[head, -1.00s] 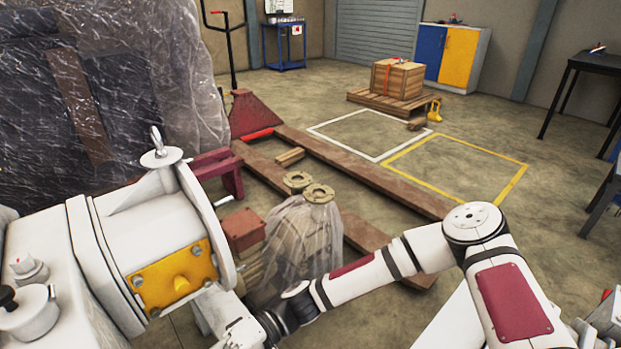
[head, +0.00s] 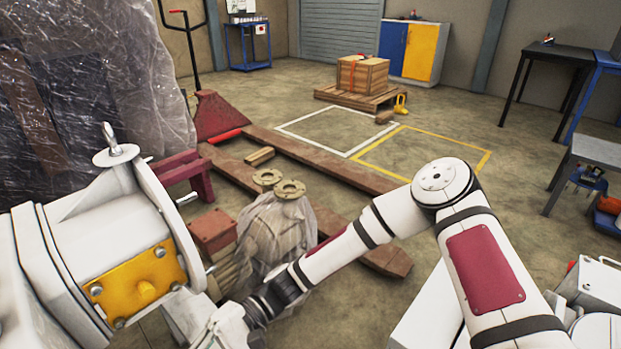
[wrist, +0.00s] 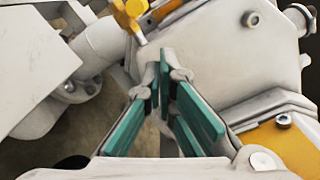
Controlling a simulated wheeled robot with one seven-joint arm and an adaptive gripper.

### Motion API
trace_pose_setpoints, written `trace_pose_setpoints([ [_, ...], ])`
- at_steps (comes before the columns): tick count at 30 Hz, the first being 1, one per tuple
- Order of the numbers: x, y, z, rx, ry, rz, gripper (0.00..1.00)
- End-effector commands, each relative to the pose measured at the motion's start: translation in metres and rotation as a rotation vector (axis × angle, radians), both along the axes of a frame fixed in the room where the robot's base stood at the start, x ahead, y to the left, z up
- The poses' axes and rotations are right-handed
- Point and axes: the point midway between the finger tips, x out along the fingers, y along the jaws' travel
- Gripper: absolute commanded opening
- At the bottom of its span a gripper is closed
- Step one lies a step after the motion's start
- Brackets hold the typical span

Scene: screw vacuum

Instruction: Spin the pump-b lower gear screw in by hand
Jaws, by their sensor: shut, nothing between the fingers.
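The white pump housing (head: 85,225) fills the lower left of the head view. It carries a yellow cover (head: 140,285) with bolts at its corners. My gripper shows in the wrist view (wrist: 164,78), with teal finger pads brought together at the tips and nothing between them. The fingertips lie in front of a white housing (wrist: 215,60). A screw head (wrist: 283,121) sits on a yellow part at right, and another (wrist: 252,19) is on the housing above. I cannot tell which is the lower gear screw. In the head view the fingers are not clearly visible.
A plastic-wrapped item (head: 280,235) with flanges stands beside my arm. A large wrapped load (head: 80,95) is at left. Marked floor (head: 425,155) farther back is clear. Tables (head: 545,50) stand at right.

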Motion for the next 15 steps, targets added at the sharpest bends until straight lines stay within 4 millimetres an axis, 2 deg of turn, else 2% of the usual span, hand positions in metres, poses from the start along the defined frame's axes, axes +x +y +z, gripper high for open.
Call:
trace_pose_setpoints([
  [6,0.006,0.004,0.003,-0.27,0.205,-0.007,0.0],
  [15,0.005,0.01,0.008,-0.387,0.307,-0.017,0.0],
])
